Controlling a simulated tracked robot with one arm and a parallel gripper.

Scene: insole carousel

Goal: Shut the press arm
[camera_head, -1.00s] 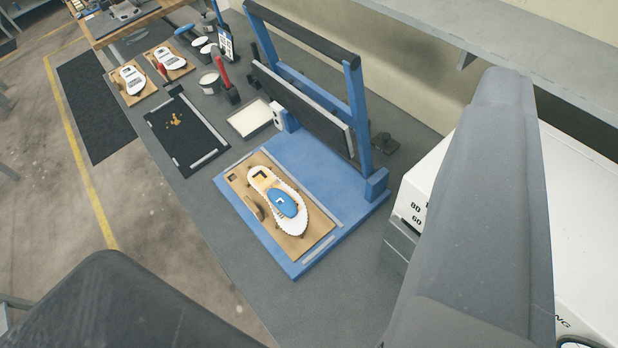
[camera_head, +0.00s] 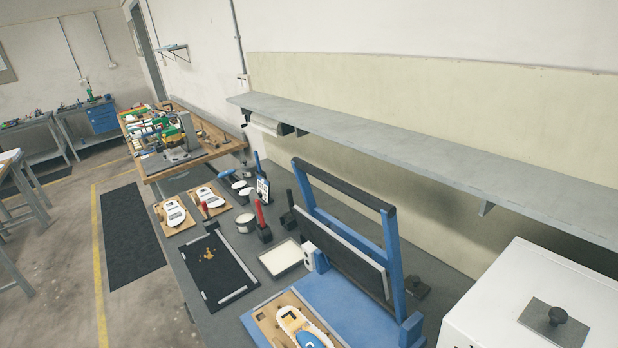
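The blue press (camera_head: 345,301) stands on the grey bench in the lower right middle of the view. Its press arm (camera_head: 392,246) is raised, a blue frame with a black padded bar (camera_head: 343,184) across the top. A dark plate (camera_head: 345,262) with a pale edge stands tilted up within the frame. On the blue base lies a wooden board (camera_head: 268,318) with a white sole-shaped form and a blue piece, cut off by the bottom edge. My gripper is not in view.
A white box (camera_head: 535,305) with a black knob stands right of the press. A long grey shelf (camera_head: 400,150) runs along the wall above.

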